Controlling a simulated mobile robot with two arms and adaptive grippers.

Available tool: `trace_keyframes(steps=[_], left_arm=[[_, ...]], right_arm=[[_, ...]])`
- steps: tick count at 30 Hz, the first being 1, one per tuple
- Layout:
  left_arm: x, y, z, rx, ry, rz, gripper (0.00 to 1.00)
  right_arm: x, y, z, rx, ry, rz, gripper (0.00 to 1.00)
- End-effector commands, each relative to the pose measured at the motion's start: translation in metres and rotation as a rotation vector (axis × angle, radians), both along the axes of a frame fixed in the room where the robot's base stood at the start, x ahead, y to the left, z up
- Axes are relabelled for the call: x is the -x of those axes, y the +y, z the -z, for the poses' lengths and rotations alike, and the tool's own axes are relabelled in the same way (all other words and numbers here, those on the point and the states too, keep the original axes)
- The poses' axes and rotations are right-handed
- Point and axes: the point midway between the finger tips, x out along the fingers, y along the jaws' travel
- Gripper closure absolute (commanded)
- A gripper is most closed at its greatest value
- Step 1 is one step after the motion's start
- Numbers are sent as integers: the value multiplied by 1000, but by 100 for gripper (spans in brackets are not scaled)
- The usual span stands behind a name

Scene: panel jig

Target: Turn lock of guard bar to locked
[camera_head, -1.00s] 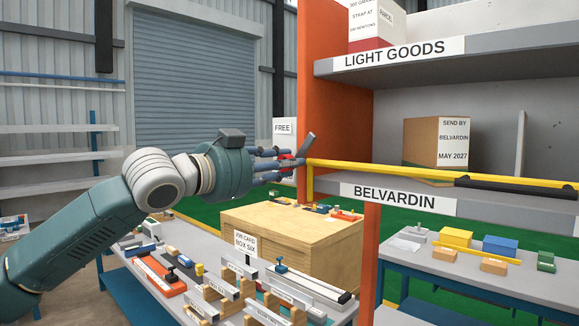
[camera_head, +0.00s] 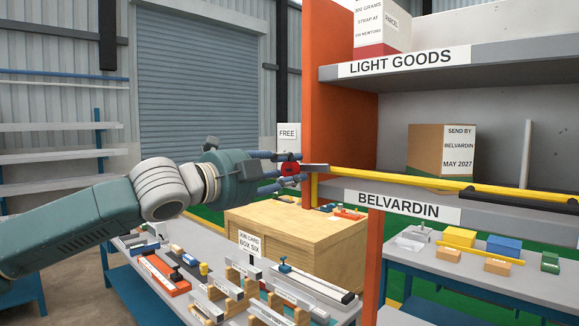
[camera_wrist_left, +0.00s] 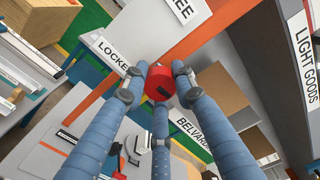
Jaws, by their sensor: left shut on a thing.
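The lock is a red round knob (camera_head: 291,169) with a grey lever (camera_head: 316,168), at the left end of the yellow guard bar (camera_head: 400,180). The lever lies about level, pointing right along the bar. My left gripper (camera_head: 289,170) is shut on the red knob, with its blue-grey fingers around it. The wrist view shows the red knob (camera_wrist_left: 160,82) between the fingers (camera_wrist_left: 157,90). A white sign reading "LOCKE…" (camera_wrist_left: 113,50), its end hidden, lies beside the knob there. A "FREE" sign (camera_head: 287,133) stands above the lock. My right gripper is not in view.
An orange post (camera_head: 338,130) and grey shelf (camera_head: 450,70) stand right of the gripper. A wooden box (camera_head: 300,235) and a bench of small parts (camera_head: 165,300) are below. A cardboard box (camera_head: 425,150) sits behind the bar.

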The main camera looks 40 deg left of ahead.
Motion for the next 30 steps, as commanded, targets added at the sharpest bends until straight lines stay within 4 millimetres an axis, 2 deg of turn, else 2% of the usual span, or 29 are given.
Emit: trace_keyframes(steps=[7, 21, 22, 24, 25, 30], left_arm=[[0, 1, 0, -66, -4, -3, 100], [0, 2, -1, -78, -8, -4, 100], [0, 2, -1, -78, -8, -4, 71], [0, 1, -2, -78, -9, -3, 57], [0, 1, -2, -77, -9, -3, 54], [0, 1, -1, -77, -8, -2, 54]], right_arm=[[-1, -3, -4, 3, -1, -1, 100], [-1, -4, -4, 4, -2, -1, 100], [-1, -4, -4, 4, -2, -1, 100], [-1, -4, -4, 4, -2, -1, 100], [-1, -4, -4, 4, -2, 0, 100], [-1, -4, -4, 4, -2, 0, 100]])
